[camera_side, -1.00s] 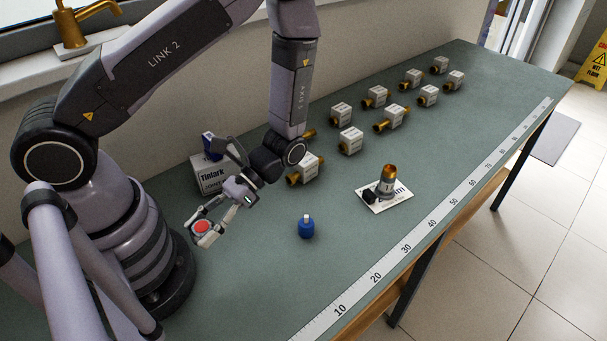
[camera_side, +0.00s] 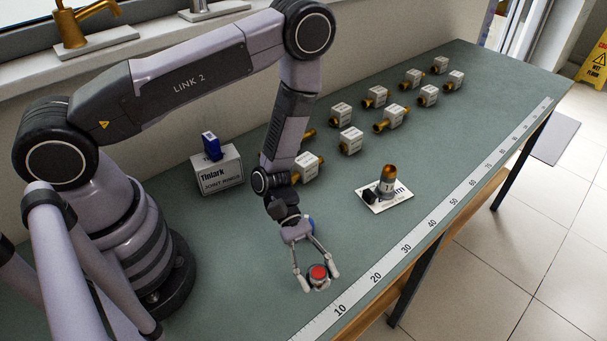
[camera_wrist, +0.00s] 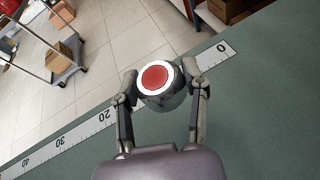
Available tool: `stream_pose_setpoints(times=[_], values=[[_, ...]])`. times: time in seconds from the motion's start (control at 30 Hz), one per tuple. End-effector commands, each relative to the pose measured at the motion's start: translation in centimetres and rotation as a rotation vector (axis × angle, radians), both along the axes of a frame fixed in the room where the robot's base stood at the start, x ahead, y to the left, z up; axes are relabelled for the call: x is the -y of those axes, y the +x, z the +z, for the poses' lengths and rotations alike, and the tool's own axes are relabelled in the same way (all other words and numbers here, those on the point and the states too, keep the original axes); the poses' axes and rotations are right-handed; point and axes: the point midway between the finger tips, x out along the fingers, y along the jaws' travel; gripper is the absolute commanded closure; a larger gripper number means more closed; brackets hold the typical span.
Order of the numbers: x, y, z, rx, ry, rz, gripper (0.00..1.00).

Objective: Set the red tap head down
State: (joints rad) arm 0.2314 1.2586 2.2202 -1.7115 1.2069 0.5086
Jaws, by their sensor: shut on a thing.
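The red tap head (camera_side: 318,273) has a red disc on top, a pale ring around it and a metallic body. My gripper (camera_side: 317,278) is shut on it, with one finger on each side. In the wrist view the tap head (camera_wrist: 155,77) sits between the fingertips of my gripper (camera_wrist: 159,84), red face toward the camera. It is over the front of the bench near the ruler's low numbers. I cannot tell whether its underside touches the bench. The blue tap head is largely or wholly hidden behind my gripper in the side view.
A ruler strip (camera_side: 376,277) runs along the bench's front edge. A card (camera_side: 401,202) with a brass-topped part (camera_side: 388,181) stands to the right. Several boxed brass fittings (camera_side: 350,140) stand farther back. A white Tinlark box (camera_side: 219,172) is at the left. Green bench around my gripper looks clear.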

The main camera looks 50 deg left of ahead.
Motion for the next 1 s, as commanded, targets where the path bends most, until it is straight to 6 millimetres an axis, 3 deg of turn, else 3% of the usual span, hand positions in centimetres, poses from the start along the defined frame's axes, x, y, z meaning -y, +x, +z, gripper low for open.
stream_pose_setpoints(times=[0.33, 0.77, 0.8, 1.0], values=[[0.0, -0.1, -4.4, -0.001, 0.0, -0.002, 0.92], [0.0, 0.0, -5.1, 0.0, -0.001, -0.002, 0.92], [0.0, -0.1, -5.2, 0.0, 0.0, -0.003, 0.53], [0.0, 0.0, -5.1, 0.0, -0.001, -0.002, 0.3]])
